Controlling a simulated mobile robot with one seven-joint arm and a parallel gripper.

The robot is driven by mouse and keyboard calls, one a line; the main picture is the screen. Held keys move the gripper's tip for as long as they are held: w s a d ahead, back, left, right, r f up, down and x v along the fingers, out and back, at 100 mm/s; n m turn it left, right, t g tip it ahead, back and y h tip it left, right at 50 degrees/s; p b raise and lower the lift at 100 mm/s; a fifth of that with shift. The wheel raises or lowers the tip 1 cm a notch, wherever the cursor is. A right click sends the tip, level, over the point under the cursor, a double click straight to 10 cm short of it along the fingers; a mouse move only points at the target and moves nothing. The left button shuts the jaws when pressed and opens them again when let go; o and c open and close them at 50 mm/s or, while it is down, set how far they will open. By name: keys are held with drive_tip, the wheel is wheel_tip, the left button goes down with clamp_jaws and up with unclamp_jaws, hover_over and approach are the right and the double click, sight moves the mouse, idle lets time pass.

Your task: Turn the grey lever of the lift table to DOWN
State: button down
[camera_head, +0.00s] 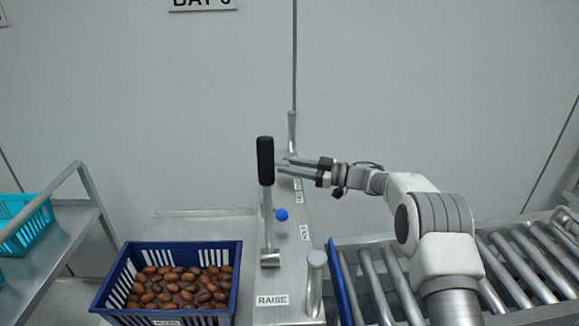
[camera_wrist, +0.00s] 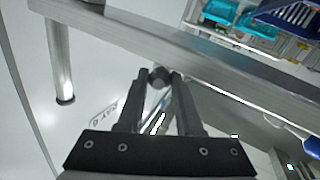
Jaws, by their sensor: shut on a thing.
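The lever (camera_head: 268,215) of the lift table stands nearly upright in the head view, with a bare metal shaft and a black grip at its top. Its foot is a short metal pivot on the grey panel (camera_head: 262,285). My gripper (camera_head: 281,166) reaches in from the right, its fingertips at the grip's lower part. In the wrist view, my gripper (camera_wrist: 160,82) is shut on a rounded dark grey end (camera_wrist: 160,75), which I take for the lever. RAISE is readable at the panel's front; the smaller labels along its right side are not legible.
A blue crate (camera_head: 180,248) of brown dates stands left of the panel. A blue knob (camera_head: 281,214) sits just right of the lever. Metal posts rise at the panel's near end (camera_head: 315,285) and far end (camera_head: 292,130). A roller conveyor (camera_head: 515,268) lies at right.

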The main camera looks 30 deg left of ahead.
drive_tip(key=shift+w+n+g, duration=0.35)
drive_tip(key=shift+n+g, duration=0.15)
drive_tip(key=shift+g, duration=0.3)
drive_tip(key=c, duration=0.6)
unclamp_jaws()
drive_tip(key=w+d, duration=0.3)
drive_tip(key=d, duration=1.4)
drive_tip(key=shift+w+p, duration=0.2)
drive_tip(key=shift+p, duration=0.1)
